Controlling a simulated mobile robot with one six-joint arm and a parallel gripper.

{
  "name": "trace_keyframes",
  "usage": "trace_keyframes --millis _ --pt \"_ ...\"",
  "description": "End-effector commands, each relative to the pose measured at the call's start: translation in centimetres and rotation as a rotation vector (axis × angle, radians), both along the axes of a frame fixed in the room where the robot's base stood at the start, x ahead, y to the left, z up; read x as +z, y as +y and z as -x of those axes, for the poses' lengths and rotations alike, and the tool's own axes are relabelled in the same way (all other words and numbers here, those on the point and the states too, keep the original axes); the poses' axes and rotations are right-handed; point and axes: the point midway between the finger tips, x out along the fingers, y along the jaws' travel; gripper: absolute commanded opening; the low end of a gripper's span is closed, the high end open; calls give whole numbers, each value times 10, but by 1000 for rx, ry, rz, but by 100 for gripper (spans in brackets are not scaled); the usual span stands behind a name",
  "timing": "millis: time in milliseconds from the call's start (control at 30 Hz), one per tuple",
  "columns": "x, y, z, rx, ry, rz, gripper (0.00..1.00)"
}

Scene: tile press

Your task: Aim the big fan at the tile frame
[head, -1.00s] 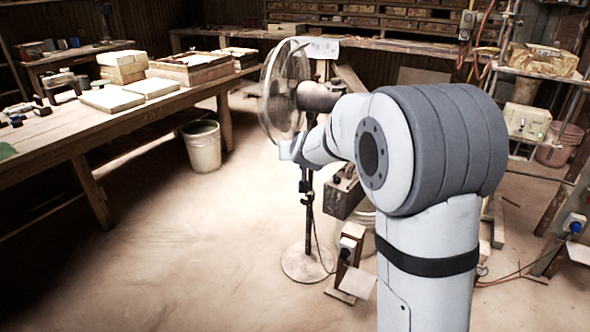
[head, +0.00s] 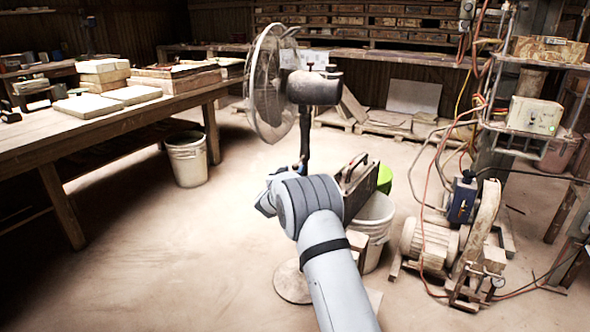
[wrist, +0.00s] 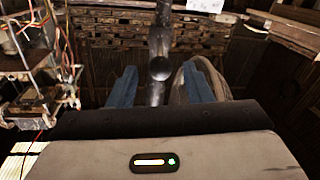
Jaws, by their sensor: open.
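The big fan (head: 272,84) stands on a pole in the head view. Its round cage faces left, towards the worktable, and its dark motor housing (head: 315,88) is to the right. A low wooden frame-like stack (head: 176,78) lies on the worktable; I cannot tell for certain that it is the tile frame. In the wrist view my gripper (wrist: 160,70) is open, with its two blue fingers apart. A dark pole-like part with a round knob (wrist: 159,69) shows between them; contact cannot be told. In the head view my arm hides the lower pole.
The worktable (head: 95,125) with pale slabs is at the left, a white bucket (head: 187,160) beside it. Right of the fan stand another bucket (head: 372,228), a motor machine (head: 440,240) and hanging cables (head: 435,150). The floor between table and fan is clear.

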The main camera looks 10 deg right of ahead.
Motion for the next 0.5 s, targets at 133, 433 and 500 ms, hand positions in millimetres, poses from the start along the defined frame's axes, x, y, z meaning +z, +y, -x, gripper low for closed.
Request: trace_keyframes --millis 133,433,500 --pt "-3 -11 -20 -1 -1 -2 45" --pt "-1 -19 -39 3 1 0 45" --pt "0 -19 -40 3 0 -1 45"
